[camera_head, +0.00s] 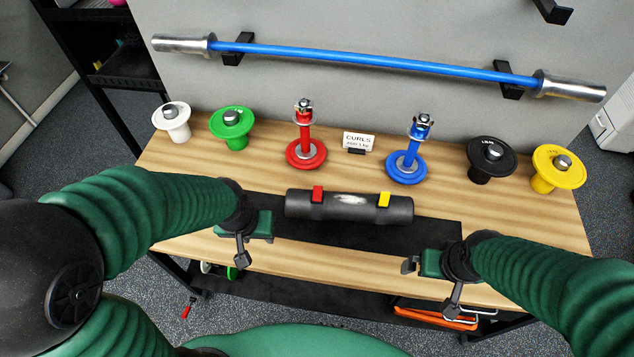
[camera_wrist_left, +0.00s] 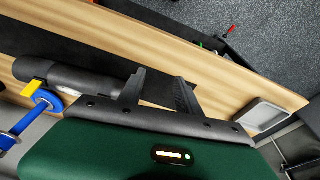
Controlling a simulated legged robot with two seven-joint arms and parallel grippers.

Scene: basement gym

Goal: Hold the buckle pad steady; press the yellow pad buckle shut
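The buckle pad (camera_head: 348,212) is a dark grey roll lying across a black mat on the wooden bench. A red buckle (camera_head: 318,194) sits on its left part and the yellow buckle (camera_head: 384,199) on its right part; whether either is shut is too small to tell. In the left wrist view the pad (camera_wrist_left: 75,78) and the yellow buckle (camera_wrist_left: 33,93) show at the left. My left gripper (camera_head: 268,224) is just left of the pad's left end; its fingers (camera_wrist_left: 160,92) are apart with nothing between them. My right gripper (camera_head: 408,265) is empty, seemingly open, below and right of the pad.
Behind the pad stand a red stand (camera_head: 306,152), a blue stand (camera_head: 407,165) and a small sign (camera_head: 358,141). White (camera_head: 172,121), green (camera_head: 231,123), black (camera_head: 491,155) and yellow (camera_head: 559,168) plates line the back. A blue bar (camera_head: 380,60) hangs on the wall. The bench front is clear.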

